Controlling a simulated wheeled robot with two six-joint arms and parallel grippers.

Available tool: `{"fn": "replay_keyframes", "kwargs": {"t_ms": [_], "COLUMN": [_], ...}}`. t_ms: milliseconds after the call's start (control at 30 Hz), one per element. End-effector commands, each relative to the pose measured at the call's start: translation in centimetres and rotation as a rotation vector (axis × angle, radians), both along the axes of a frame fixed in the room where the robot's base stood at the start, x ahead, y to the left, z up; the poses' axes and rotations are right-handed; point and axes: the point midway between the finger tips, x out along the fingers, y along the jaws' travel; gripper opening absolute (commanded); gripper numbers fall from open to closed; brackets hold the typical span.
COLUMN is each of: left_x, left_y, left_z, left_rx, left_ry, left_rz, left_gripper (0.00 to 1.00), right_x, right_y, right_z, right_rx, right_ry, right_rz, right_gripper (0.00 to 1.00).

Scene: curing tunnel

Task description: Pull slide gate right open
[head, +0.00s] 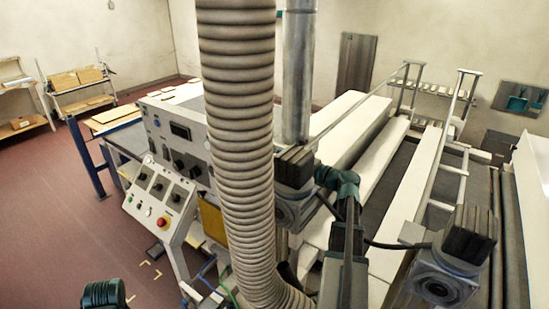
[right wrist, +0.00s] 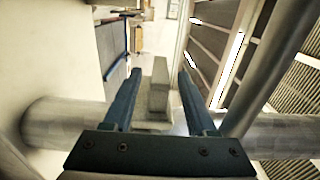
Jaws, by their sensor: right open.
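In the right wrist view, my right gripper (right wrist: 157,73) is open, with its two dark blue fingers spread apart. A pale grey upright block (right wrist: 158,92) shows in the gap between the fingers; it may be the handle of the right slide gate, but I cannot tell for sure. No finger visibly touches it. A thick grey round pipe (right wrist: 58,122) runs crosswise behind the gripper's palm. In the head view I cannot make out the slide gate, and my right gripper's fingers do not show. My left gripper is out of view.
A large ribbed hose (head: 236,130) blocks the middle of the head view, with a metal duct (head: 297,75) beside it. A control panel (head: 160,198) stands left of it. White tunnel covers (head: 410,205) lie at right. The red floor (head: 50,220) at left is clear.

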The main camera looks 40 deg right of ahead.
Motion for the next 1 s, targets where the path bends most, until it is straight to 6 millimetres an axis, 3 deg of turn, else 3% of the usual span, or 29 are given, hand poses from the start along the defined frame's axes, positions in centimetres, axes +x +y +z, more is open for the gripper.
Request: {"fn": "replay_keyframes", "kwargs": {"t_ms": [100, 300, 700, 1000], "left_x": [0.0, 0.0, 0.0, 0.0], "left_y": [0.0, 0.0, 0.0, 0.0], "left_z": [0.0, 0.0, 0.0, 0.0], "left_rx": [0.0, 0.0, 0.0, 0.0], "left_ry": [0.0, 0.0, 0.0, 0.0], "left_rz": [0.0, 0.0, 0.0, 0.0], "left_gripper": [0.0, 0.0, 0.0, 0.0], "right_x": [1.9, 3.6, 4.0, 3.9], "right_y": [0.5, 1.0, 1.1, 1.2], "right_z": [0.0, 0.0, 0.0, 0.0], "right_rx": [0.0, 0.0, 0.0, 0.0], "right_ry": [0.0, 0.0, 0.0, 0.0], "right_rz": [0.002, 0.001, 0.0, 0.0], "right_gripper": [0.57, 0.57, 0.56, 0.02]}}
